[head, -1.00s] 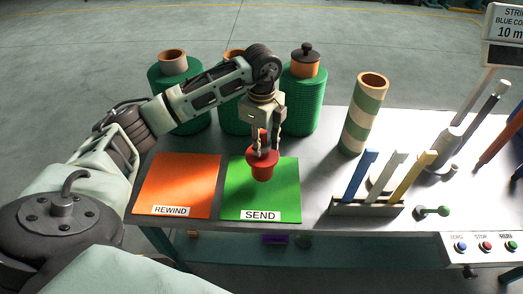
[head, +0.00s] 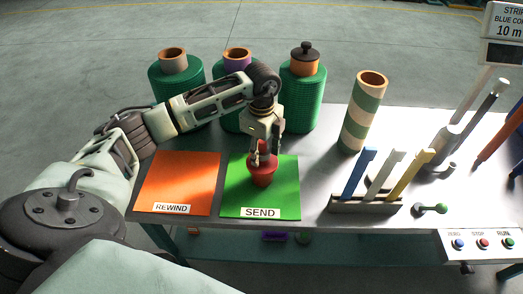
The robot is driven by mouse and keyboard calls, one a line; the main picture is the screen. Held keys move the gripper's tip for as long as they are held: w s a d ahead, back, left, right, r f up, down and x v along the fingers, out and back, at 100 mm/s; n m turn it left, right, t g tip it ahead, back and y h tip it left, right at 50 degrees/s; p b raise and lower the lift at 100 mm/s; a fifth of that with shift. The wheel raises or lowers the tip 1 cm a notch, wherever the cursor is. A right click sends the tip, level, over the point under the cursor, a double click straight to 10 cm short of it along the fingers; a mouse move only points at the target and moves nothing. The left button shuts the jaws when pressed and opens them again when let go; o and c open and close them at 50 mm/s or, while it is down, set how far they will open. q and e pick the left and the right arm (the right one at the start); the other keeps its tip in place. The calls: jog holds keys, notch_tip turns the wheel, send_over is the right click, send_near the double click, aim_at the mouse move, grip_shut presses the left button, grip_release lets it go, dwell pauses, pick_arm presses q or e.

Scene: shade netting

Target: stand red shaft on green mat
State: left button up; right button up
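The red shaft (head: 263,178) is a short red piece with a wide rounded rim and a narrower upper part. It is upright over the back middle of the green mat (head: 281,191), labelled SEND. Its lower end appears at or very near the mat; I cannot tell for sure if it touches. My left gripper (head: 263,158) points down from above, with its fingers shut around the shaft's upper part, hiding some of it. My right gripper is not in view.
An orange mat (head: 180,182) labelled REWIND lies left of the green mat. Several green netting rolls (head: 302,107) stand behind. A striped tube (head: 363,112), a rack (head: 365,205) with blue, white and yellow sticks, and a small green-ended piece (head: 431,209) are to the right.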

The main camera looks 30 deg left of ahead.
pick_arm(q)
jog(key=shift+r, duration=0.5)
notch_tip(320, 180, up, 11)
jog(key=shift+r+b, duration=0.2)
jog(key=shift+b, duration=0.7)
jog(key=shift+f, duration=0.1)
